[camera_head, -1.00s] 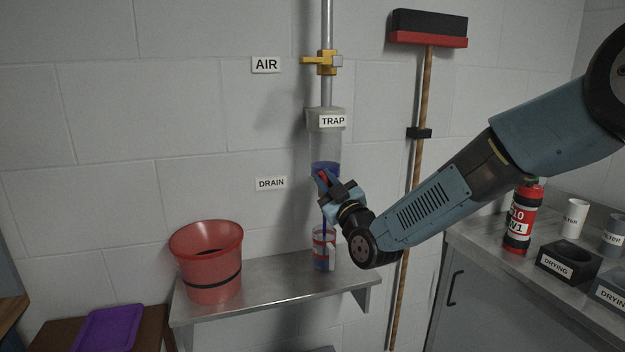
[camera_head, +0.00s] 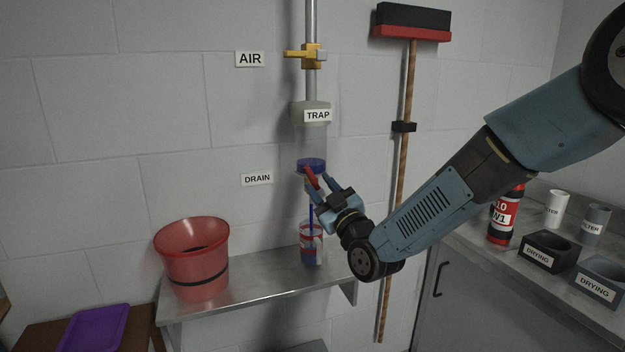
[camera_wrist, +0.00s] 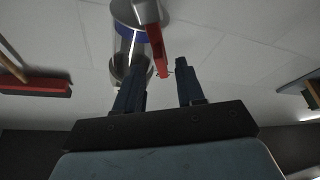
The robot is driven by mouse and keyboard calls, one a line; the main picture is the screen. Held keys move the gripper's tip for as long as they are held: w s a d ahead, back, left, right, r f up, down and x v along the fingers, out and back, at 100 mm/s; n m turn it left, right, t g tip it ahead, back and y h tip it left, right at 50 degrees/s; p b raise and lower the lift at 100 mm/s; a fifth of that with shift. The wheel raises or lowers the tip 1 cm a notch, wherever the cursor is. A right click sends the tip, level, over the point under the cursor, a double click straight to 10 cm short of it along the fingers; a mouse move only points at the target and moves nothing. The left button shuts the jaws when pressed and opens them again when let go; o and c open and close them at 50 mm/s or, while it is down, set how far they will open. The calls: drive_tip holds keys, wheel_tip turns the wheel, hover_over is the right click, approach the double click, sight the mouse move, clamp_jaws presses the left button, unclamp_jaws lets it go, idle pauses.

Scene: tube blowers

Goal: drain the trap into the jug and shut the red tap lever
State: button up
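The clear trap (camera_head: 312,140) hangs on the wall pipe with a band of blue liquid (camera_head: 311,164) at its bottom. The red tap lever (camera_head: 312,181) slants down below it; in the wrist view the lever (camera_wrist: 157,48) reaches down to the gap between my fingertips. My gripper (camera_head: 322,184) is beside the lever, fingers apart; in the wrist view the gripper (camera_wrist: 162,68) shows clear space between lever and right finger. Contact with the left finger cannot be told. A thin blue stream (camera_head: 311,215) falls into the jug (camera_head: 311,245), which stands on the shelf holding blue liquid.
A red bucket (camera_head: 193,262) stands on the metal shelf (camera_head: 255,285) left of the jug. A yellow air valve (camera_head: 309,56) is above the trap. A broom (camera_head: 403,150) hangs on the wall behind my arm. A counter (camera_head: 480,262) with several items is at right.

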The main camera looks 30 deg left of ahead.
drive_tip(key=v, duration=0.9)
drive_tip(key=shift+d+f, duration=0.15)
drive_tip(key=shift+d, duration=0.1)
drive_tip(key=w+d+r+m+t+h, duration=0.2)
drive_tip(key=w+d+m+h, duration=0.1)
drive_tip(key=w+d+h, duration=0.65)
drive_tip(key=s+d+r+m+g+h, duration=0.15)
drive_tip(key=d+m+h, duration=0.5)
drive_tip(key=d, duration=1.85)
drive_tip(key=s+d+m+g+h, duration=0.3)
drive_tip(key=s+d+m+g, duration=0.2)
drive_tip(key=s+d, duration=1.2)
drive_tip(key=s+m, duration=0.2)
drive_tip(key=m, duration=0.1)
drive_tip(key=shift+s+r+m+h, duration=0.3)
drive_tip(key=shift+s+r+m, duration=0.05)
drive_tip(key=shift+r, duration=0.05)
